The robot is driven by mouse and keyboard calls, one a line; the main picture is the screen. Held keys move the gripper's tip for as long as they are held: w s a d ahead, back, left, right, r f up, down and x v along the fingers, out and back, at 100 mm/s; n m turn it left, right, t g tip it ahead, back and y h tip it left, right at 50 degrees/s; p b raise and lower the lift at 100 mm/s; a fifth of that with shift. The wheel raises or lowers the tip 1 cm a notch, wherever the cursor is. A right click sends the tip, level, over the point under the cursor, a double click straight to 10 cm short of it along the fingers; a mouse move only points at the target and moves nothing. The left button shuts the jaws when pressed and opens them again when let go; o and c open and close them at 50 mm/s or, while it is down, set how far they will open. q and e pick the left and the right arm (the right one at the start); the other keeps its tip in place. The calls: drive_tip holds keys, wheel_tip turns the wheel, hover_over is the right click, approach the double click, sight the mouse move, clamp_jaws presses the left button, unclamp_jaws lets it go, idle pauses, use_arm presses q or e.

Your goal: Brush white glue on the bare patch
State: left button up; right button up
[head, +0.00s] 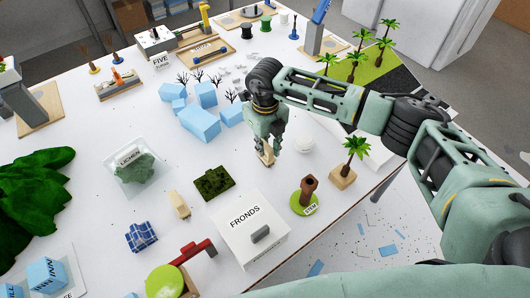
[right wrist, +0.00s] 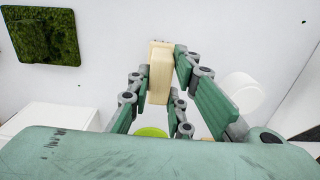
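My right gripper (head: 266,143) is over the middle of the white table, pointing down. Its fingers close on both sides of a cream block (right wrist: 160,72), which shows as a tan piece (head: 266,154) below the fingers in the head view. I cannot tell whether this piece is a brush. A white round pot or disc (head: 303,144) stands right of the gripper; it also shows in the right wrist view (right wrist: 236,95). I cannot tell whether it holds glue. A dark green moss square (head: 214,183) lies to the left. No bare patch is clearly identifiable. My left gripper is out of view.
A white box marked FRONDS (head: 250,236), a brown stem on a green disc (head: 308,193) and a small palm on a block (head: 350,162) stand nearer. Pale blue blocks (head: 200,122) are behind left. A cream block (head: 179,204) lies left of the FRONDS box.

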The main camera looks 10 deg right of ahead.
sight(266, 145)
clamp_jaws()
drive_tip(key=shift+r, duration=0.1)
drive_tip(key=shift+r+p, duration=1.25)
drive_tip(key=shift+r, duration=0.7)
drive_tip(key=shift+r+p, duration=0.5)
drive_tip(key=shift+r, duration=0.5)
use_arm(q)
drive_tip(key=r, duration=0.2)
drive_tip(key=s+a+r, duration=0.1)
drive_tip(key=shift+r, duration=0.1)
